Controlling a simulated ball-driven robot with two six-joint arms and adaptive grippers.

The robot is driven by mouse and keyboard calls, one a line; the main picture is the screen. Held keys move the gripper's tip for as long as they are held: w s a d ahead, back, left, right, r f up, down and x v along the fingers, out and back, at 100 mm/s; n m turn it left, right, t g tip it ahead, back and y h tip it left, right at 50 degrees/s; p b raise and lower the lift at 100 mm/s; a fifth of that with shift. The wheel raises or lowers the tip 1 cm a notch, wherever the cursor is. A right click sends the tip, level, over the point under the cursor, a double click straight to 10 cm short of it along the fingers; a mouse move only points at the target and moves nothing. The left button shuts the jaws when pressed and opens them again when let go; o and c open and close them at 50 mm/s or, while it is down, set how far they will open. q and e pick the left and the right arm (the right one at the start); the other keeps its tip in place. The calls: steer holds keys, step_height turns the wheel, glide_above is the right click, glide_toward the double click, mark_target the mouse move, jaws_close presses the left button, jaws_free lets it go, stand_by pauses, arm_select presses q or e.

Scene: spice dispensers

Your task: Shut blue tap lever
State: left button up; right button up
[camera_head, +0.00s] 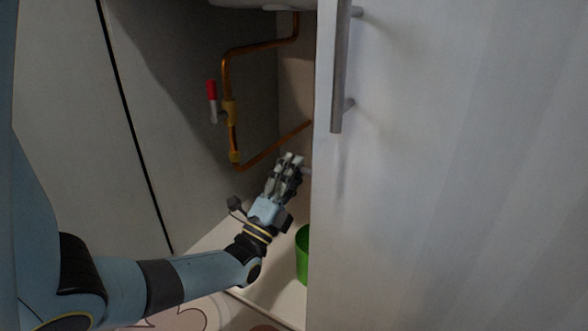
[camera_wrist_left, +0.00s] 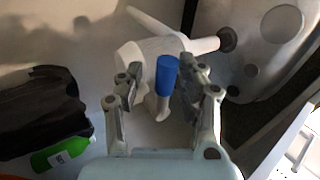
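The blue tap lever (camera_wrist_left: 167,76) shows in the left wrist view, with a blue grip and a pale metal shank below it. It lies in the picture between the two fingers of my left gripper (camera_wrist_left: 157,88), nearer the right finger. The fingers are apart, with a gap at the left finger; I cannot tell whether the right one touches the lever. In the head view my left gripper (camera_head: 285,174) reaches into the open cabinet, beside the door edge. The blue lever is not visible there. A red tap lever (camera_head: 211,90) stands upright on the copper pipe (camera_head: 225,70). My right gripper is not in view.
The cabinet door (camera_head: 440,170) with its metal handle (camera_head: 340,65) fills the right side. A green container (camera_head: 302,255) stands on the cabinet floor, partly behind the door. A black bag-like item (camera_wrist_left: 45,110) and white pipework (camera_wrist_left: 150,50) show in the wrist view.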

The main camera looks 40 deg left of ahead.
arm_select(q)
steer(key=shift+w+r, duration=0.1)
steer(key=shift+r, duration=0.1)
steer(key=v, duration=1.2)
steer(key=shift+f, duration=0.2)
